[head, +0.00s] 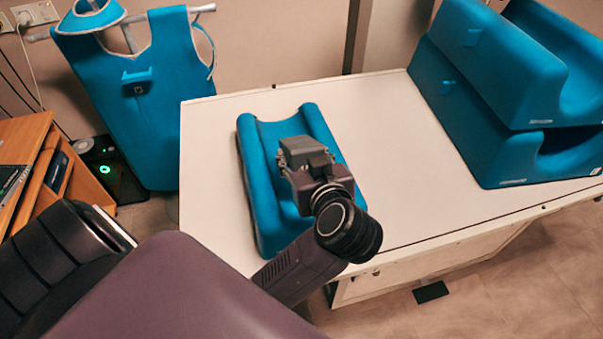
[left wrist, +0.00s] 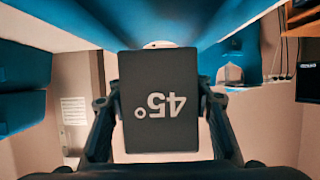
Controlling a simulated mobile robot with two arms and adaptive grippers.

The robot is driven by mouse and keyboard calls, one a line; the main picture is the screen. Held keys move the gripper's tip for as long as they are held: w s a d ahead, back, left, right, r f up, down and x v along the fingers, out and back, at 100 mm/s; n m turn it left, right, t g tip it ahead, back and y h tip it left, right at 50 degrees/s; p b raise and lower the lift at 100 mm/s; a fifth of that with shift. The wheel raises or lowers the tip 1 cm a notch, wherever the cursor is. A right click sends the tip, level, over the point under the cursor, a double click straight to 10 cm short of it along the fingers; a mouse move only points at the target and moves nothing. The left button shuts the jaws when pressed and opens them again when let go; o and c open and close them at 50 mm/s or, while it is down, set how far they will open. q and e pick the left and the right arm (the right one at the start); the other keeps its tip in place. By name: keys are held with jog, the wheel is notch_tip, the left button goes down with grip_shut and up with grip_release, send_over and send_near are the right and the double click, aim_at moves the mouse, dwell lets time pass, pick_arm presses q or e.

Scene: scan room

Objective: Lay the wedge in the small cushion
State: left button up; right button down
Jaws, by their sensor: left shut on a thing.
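The wedge (left wrist: 160,100) is a dark grey block marked "45°", which reads upside down in the left wrist view. My left gripper (left wrist: 160,120) is shut on it, with a finger on each side. In the head view the wedge (head: 299,152) shows as a grey block at the end of my left arm, over the small cushion. The small blue cushion (head: 255,190) lies on the white table, with raised long sides and a hollow between them. My arm hides part of the hollow. I cannot tell whether the wedge touches the cushion. My right gripper is not in view.
Two large blue cushions (head: 480,110) are stacked on the right of the white table (head: 390,150). The tabletop between them and the small cushion is clear. A blue apron (head: 135,95) hangs behind the left side. A wooden desk (head: 30,150) stands at the far left.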

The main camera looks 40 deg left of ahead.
pick_arm(q)
jog(key=shift+f, duration=2.8)
jog(key=shift+f, duration=0.1)
jog(key=shift+f, duration=0.45)
jog(key=o, duration=1.2)
jog(key=shift+r, duration=0.1)
jog(key=shift+r, duration=0.3)
jog(key=v, duration=1.2)
jog(key=shift+b, duration=0.4)
